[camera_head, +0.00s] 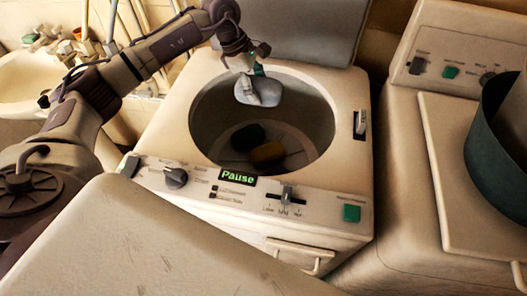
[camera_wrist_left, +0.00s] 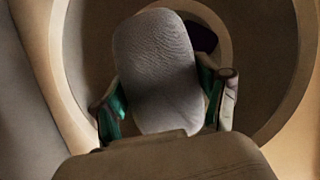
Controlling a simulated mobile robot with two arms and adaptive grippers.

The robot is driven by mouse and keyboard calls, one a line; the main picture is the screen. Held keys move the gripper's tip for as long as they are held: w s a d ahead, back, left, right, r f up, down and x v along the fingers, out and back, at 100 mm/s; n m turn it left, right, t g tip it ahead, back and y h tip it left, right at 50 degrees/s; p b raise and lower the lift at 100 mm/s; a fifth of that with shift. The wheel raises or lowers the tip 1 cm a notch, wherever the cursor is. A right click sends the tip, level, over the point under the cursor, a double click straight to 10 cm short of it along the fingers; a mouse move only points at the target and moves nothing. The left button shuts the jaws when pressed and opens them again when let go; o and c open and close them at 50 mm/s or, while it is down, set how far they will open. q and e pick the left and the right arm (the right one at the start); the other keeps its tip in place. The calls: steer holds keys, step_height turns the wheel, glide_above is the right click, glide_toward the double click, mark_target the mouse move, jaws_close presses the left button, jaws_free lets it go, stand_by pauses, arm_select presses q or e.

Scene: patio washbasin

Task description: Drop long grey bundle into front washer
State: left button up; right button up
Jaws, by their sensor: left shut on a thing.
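My left gripper (camera_head: 252,72) is shut on the long grey bundle (camera_head: 260,91) and holds it over the open drum of the front washer (camera_head: 185,141), near the drum's back rim. In the left wrist view the bundle (camera_wrist_left: 158,70) sits between the two green-padded fingers (camera_wrist_left: 166,105), with the round drum opening behind it. The bundle looks pale grey and rounded. The washer's lid is raised, and its display reads "Pause". My right gripper is not in view.
A dark item (camera_head: 247,137) and a brown item (camera_head: 268,153) lie at the drum's bottom. A second machine (camera_head: 450,180) stands at the right with a dark green tub (camera_head: 500,150) on it. A basin (camera_head: 30,80) is at the back left.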

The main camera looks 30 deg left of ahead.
arm_select(q)
steer(key=shift+w+f+b, duration=0.1)
steer(key=shift+f+b, duration=0.35)
steer(key=shift+f, duration=1)
steer(key=o, duration=1.3)
steer(key=v, duration=1.2)
steer(key=shift+r, duration=0.15)
